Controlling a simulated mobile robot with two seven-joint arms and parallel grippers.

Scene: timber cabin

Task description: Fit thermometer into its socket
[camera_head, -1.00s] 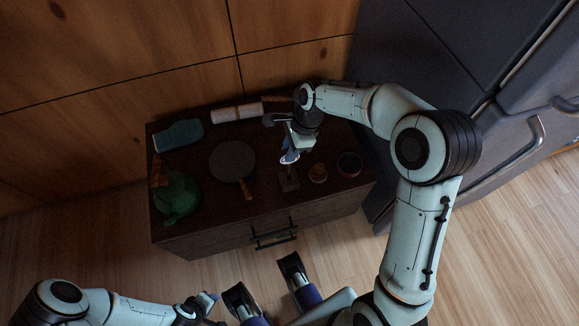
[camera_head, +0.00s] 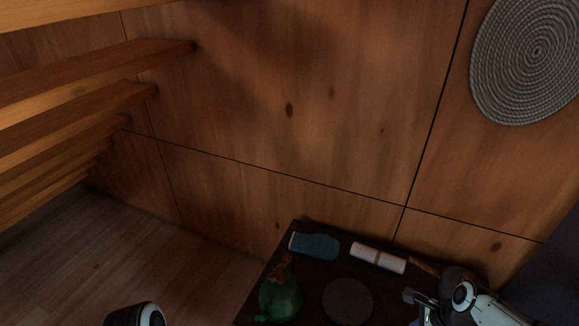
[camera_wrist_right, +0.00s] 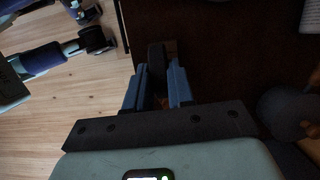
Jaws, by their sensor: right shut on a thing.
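My right gripper (camera_wrist_right: 158,88) is shut on a narrow dark thing, taken as the thermometer (camera_wrist_right: 157,60), between its blue fingers. I cannot tell whether the two touch or whether the thermometer is seated. In the head view the right gripper is only partly visible at the bottom edge, and the socket is out of frame. My left gripper is not in view; only part of my left arm shows at the bottom left.
The dark cabinet top holds a green bag-like thing (camera_head: 281,300), a teal item (camera_head: 315,246), a white ribbed roll (camera_head: 378,257) and a dark round pan (camera_head: 348,301). The timber wall stands behind. Wooden steps (camera_head: 90,105) rise at left, above open floor (camera_head: 150,245).

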